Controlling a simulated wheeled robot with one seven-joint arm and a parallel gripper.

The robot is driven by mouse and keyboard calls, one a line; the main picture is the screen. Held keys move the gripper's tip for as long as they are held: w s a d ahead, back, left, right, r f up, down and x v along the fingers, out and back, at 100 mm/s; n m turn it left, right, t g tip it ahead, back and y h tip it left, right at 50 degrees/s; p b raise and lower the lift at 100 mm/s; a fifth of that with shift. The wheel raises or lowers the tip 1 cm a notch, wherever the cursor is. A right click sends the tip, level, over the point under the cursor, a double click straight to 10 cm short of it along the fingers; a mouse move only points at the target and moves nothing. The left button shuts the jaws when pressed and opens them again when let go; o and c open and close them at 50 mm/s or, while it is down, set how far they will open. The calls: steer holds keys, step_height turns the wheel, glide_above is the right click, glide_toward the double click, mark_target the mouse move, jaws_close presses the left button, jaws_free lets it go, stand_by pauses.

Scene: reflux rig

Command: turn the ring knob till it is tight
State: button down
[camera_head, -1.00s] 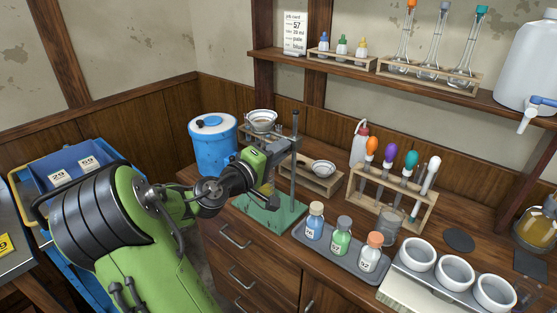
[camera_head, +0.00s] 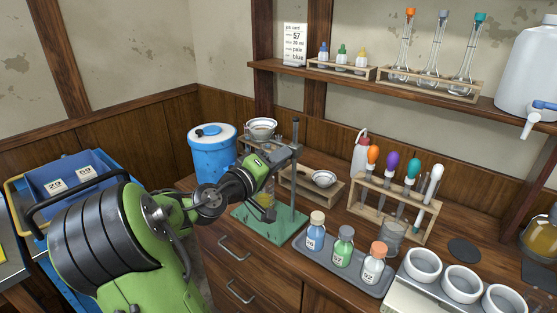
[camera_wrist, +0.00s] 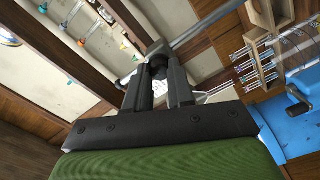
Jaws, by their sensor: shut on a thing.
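The stand has a green base (camera_head: 292,229) and an upright grey rod (camera_head: 294,178) on the wooden bench. My gripper (camera_head: 284,157) is at the upper part of this rod, reaching in from the left. In the wrist view my gripper (camera_wrist: 159,78) has its two dark fingers closed around a small dark knob (camera_wrist: 158,58) beside a grey metal rod (camera_wrist: 203,22). The ring itself is not clear, and my wrist hides most of the clamp in the head view. A yellowish glass vessel (camera_head: 265,199) shows below my wrist, partly hidden.
A blue drum (camera_head: 212,155) stands behind my wrist. A wooden stand with a small dish (camera_head: 323,179) is just right of the rod. A grey tray (camera_head: 327,263) of bottles and a rack of droppers (camera_head: 383,213) stand further right.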

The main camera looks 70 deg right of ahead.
steer(key=c, duration=1)
jaws_free()
steer(key=p+v, duration=0.1)
steer(key=v, duration=1.5)
steer(key=shift+p, duration=0.4)
steer(key=shift+d, duration=0.1)
